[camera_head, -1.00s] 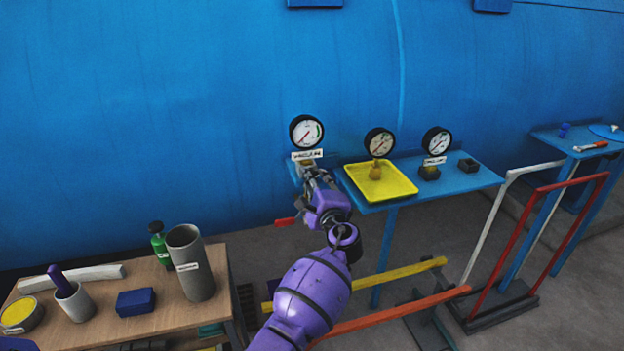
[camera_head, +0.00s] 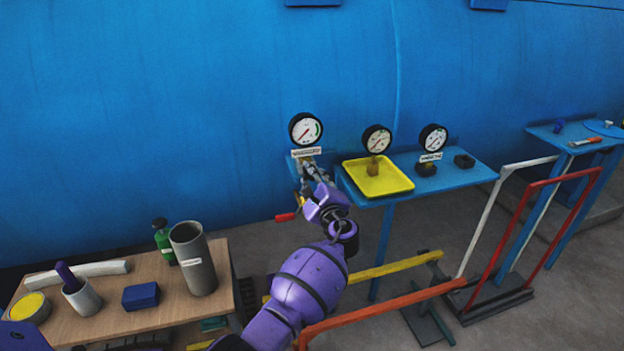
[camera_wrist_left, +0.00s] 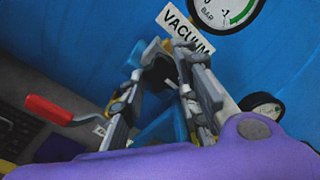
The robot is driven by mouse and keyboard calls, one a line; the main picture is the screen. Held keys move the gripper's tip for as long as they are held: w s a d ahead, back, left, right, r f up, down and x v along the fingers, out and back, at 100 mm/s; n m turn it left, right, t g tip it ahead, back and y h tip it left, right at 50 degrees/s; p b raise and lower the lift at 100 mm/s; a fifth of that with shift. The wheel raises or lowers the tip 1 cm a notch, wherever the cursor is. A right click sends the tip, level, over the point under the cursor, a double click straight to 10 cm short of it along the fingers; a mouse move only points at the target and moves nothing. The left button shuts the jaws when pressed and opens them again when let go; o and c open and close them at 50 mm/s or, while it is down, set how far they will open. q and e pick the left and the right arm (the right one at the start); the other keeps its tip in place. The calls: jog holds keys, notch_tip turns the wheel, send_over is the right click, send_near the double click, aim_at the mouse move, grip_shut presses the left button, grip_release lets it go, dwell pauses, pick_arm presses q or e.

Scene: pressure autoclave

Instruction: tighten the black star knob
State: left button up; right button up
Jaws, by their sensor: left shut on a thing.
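My left gripper (camera_head: 308,168) reaches up to the fitting just below the left gauge (camera_head: 305,129), at the left end of the blue shelf. In the left wrist view its two fingers (camera_wrist_left: 162,65) stand on either side of a dark piece, the black star knob (camera_wrist_left: 158,78), and are shut on it. Only a small part of the knob shows; its lobes are mostly hidden by the fingers. In the head view the gripper covers the knob. A white VACUUM label (camera_wrist_left: 187,30) sits just above the fingers. My right gripper is not in view.
A red-handled lever (camera_wrist_left: 52,110) sticks out left of the gripper, below the gauge. A yellow tray (camera_head: 378,182) lies on the shelf (camera_head: 452,179) to the right, near two other gauges. A wooden table (camera_head: 120,323) stands front left. Red and yellow rails stand front right.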

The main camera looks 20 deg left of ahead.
pick_arm(q)
jog(key=shift+s+a+f, duration=0.1)
jog(key=shift+s+f, duration=0.1)
jog(key=shift+f, duration=0.45)
jog(key=o, duration=0.9)
jog(key=shift+o, duration=0.6)
jog(key=shift+r, duration=0.15)
jog(key=shift+w+r, duration=0.1)
jog(key=shift+r, duration=0.1)
jog(key=v, duration=1.2)
